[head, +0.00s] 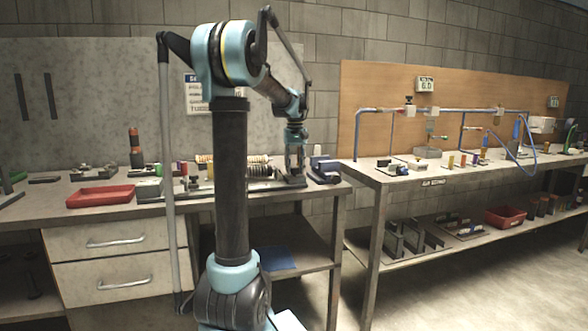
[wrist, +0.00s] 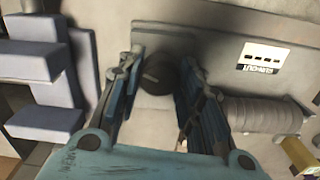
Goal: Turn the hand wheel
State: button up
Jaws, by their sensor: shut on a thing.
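The hand wheel (wrist: 155,75) shows in the wrist view as a dark round knob between my fingers, at the end of a grey metal plate. My gripper (wrist: 160,80) has one blue finger on each side of it and is shut on it. Its far side and the exact finger contact are hard to make out. In the head view my gripper (head: 295,155) points down at the right end of the left bench, over a dark base (head: 291,181). The hand wheel cannot be made out there.
A ribbed roller (wrist: 260,114) lies right of my fingers, near a label (wrist: 264,57). Blue-grey blocks (wrist: 40,62) stand close on the left. In the head view a red tray (head: 100,196) sits on the left bench. A second bench (head: 440,175) stands to the right.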

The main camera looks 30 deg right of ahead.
jog(key=m, duration=0.6)
jog(key=shift+w, duration=0.1)
jog(key=m, duration=0.6)
jog(key=shift+m, duration=0.3)
jog(key=m, duration=0.6)
jog(key=shift+m, duration=0.3)
jog(key=m, duration=0.6)
jog(key=o, duration=1.1)
jog(key=shift+c, duration=0.2)
notch_tip(320, 180, up, 12)
